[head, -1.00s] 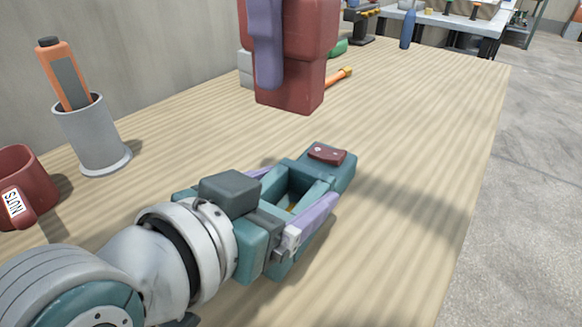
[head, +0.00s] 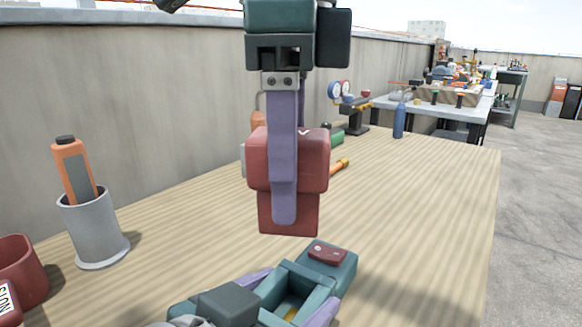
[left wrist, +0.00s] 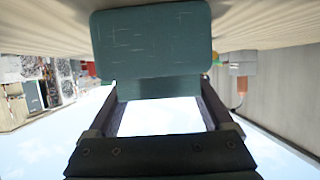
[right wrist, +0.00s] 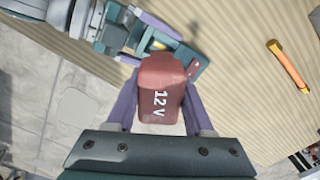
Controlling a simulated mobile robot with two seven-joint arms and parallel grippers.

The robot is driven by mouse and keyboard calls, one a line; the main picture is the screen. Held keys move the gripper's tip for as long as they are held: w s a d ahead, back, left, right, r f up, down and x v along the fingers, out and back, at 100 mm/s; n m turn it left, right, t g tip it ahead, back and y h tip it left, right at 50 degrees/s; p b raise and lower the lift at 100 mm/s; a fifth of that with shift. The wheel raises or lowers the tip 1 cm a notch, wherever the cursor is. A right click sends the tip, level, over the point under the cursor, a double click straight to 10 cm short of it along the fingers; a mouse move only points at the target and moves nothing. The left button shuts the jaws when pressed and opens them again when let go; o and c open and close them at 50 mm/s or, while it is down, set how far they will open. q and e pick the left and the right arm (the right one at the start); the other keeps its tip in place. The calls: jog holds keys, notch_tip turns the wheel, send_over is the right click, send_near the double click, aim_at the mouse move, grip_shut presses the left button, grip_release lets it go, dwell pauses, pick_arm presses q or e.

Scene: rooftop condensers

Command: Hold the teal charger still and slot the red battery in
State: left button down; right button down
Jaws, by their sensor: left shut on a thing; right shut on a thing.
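The teal charger (head: 343,265) is low in the head view, with a dark red patch on its far end and an open slot nearer me. My left gripper (head: 300,292) is shut on it, with lilac fingers along its sides. In the left wrist view the charger (left wrist: 152,45) is a broad teal block between the fingers. My right gripper (head: 284,205) is shut on the red battery (head: 257,160) and holds it upright in the air above the charger, apart from it. In the right wrist view the battery (right wrist: 160,85) shows "12 V", and the charger (right wrist: 158,43) lies beyond it.
A grey cup (head: 93,230) with an orange-and-black tool (head: 75,170) stands at the left, near a red mug (head: 20,265). An orange cylinder (right wrist: 288,66) lies on the table to the charger's far side. The table's right half (head: 430,220) is clear.

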aim_at(290, 319)
notch_tip(290, 319, down, 3)
jog(key=n, duration=0.7)
jog(key=shift+r+n, duration=0.2)
jog(key=shift+n, duration=0.1)
jog(key=n, duration=0.1)
jog(key=f+n, duration=0.1)
jog(key=n, duration=0.3)
jog(key=shift+s+f, duration=0.1)
jog(key=shift+f, duration=1.6)
jog(key=shift+f, duration=0.25)
jog(key=shift+f, duration=0.35)
jog(key=shift+f, duration=0.95)
jog(key=shift+f, duration=0.25)
